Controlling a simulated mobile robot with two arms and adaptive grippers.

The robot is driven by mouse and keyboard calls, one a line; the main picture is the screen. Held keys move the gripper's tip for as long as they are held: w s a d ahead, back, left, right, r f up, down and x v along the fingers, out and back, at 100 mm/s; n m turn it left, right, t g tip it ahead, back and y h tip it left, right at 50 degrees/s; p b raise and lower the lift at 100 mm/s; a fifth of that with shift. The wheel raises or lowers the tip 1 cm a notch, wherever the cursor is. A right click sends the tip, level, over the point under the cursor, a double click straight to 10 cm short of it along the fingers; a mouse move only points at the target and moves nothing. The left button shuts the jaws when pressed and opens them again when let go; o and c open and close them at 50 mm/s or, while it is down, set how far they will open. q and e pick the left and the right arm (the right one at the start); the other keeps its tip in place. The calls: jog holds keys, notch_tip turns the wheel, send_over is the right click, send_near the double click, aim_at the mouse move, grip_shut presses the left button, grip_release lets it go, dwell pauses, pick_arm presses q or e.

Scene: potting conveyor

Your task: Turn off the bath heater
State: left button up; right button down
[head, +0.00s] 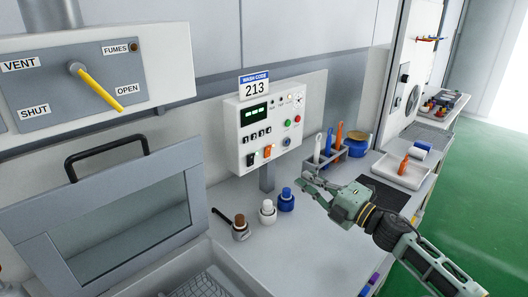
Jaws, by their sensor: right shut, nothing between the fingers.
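A white control box (268,128) stands on a post at the back of the counter. On its face are a dark display with green digits, a row of small toggles, several round buttons and lamps, and two rockers low down: a dark one (250,159) and an orange one (267,152). Their small labels are too small to read, so I cannot tell which is the heater's. My right gripper (304,183) is shut and empty, right of and below the box, apart from it, near the tool holder. My left gripper is not in view.
Brown-, white- and blue-capped bottles (286,200) stand before the box. A holder with upright tools (327,152) is behind my right gripper. A glazed hood with a black handle (107,157) is at left, below a vent panel with a yellow lever (101,90). A white tray (401,173) lies at right.

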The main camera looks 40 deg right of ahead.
jog(key=s, duration=0.1)
send_near(268, 150)
jog(key=w, duration=0.1)
jog(key=w+p, duration=0.1)
jog(key=w, duration=0.3)
jog(key=shift+a+r+p, duration=0.15)
jog(key=shift+r+p, duration=0.15)
jog(key=shift+p, duration=0.05)
jog(key=shift+w, duration=0.75)
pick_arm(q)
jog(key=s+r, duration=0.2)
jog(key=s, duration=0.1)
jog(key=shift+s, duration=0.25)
pick_arm(e)
jog(key=shift+w+a, duration=0.1)
jog(key=shift+w, duration=0.15)
jog(key=shift+w+r+p, duration=0.3)
jog(key=shift+p, duration=0.2)
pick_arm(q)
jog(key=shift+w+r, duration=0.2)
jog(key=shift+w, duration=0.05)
pick_arm(e)
jog(key=shift+f, duration=0.2)
